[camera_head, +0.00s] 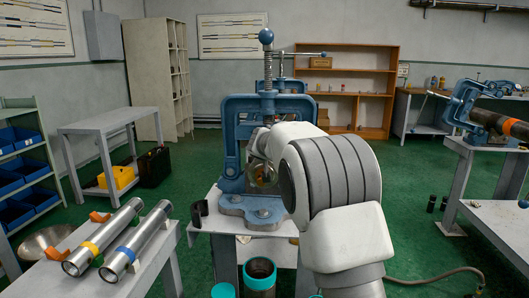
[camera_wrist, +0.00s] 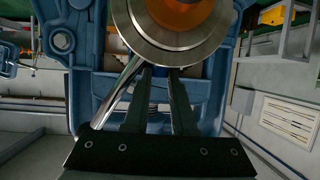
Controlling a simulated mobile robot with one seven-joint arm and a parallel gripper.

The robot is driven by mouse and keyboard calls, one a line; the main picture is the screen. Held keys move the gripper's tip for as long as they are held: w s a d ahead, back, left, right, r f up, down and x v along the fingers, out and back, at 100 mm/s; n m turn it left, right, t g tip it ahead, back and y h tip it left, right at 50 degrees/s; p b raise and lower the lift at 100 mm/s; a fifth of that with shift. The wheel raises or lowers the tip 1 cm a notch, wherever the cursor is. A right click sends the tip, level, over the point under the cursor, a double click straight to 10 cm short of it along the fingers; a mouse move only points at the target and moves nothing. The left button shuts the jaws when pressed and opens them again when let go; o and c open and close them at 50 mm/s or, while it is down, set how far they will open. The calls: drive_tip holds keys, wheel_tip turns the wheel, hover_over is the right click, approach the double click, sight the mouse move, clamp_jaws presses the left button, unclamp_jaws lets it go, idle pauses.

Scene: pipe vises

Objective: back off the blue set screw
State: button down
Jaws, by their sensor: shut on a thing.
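The blue pipe vise (camera_head: 231,138) stands on a grey stand, with a tall screw and a blue ball (camera_head: 266,36) on top. It fills the wrist view as a blue frame (camera_wrist: 213,95). A round steel pipe end with an orange inside (camera_wrist: 180,12) lies in front of it. My gripper (camera_wrist: 160,73) is just below the pipe end in the wrist view. Its fingers are shut on a small blue piece, apparently the blue set screw (camera_wrist: 158,90), mostly hidden between them. In the head view my arm hides the gripper and the screw.
A silver bar (camera_wrist: 117,92) slants close beside the left finger. A dark open cylinder (camera_head: 260,275) stands below the vise. Another vise (camera_head: 463,102) stands at right.

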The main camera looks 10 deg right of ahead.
idle(0.4)
drive_tip(key=c, duration=0.7)
unclamp_jaws()
drive_tip(key=shift+c, duration=0.2)
drive_tip(key=shift+d, duration=0.1)
drive_tip(key=shift+a+r+m+g+h+p, duration=0.15)
drive_tip(key=shift+m+g+h+p, duration=0.25)
drive_tip(key=shift+m+h+p, duration=0.45)
drive_tip(key=m+h+p, duration=0.2)
drive_tip(key=p, duration=0.1)
drive_tip(key=shift+w+a+r+g, duration=0.1)
drive_tip(key=shift+a+g, duration=0.15)
drive_tip(key=shift+g, duration=0.15)
drive_tip(key=m+h+p, duration=0.1)
drive_tip(key=p, duration=0.2)
drive_tip(key=m+g+h+p, duration=0.1)
drive_tip(key=p, duration=0.2)
drive_tip(key=shift+w+a, duration=0.1)
drive_tip(key=shift+a, duration=0.15)
drive_tip(key=m+g+h+p, duration=0.2)
drive_tip(key=p, duration=0.4)
drive_tip(key=shift+w+a, duration=0.1)
drive_tip(key=shift+w, duration=0.05)
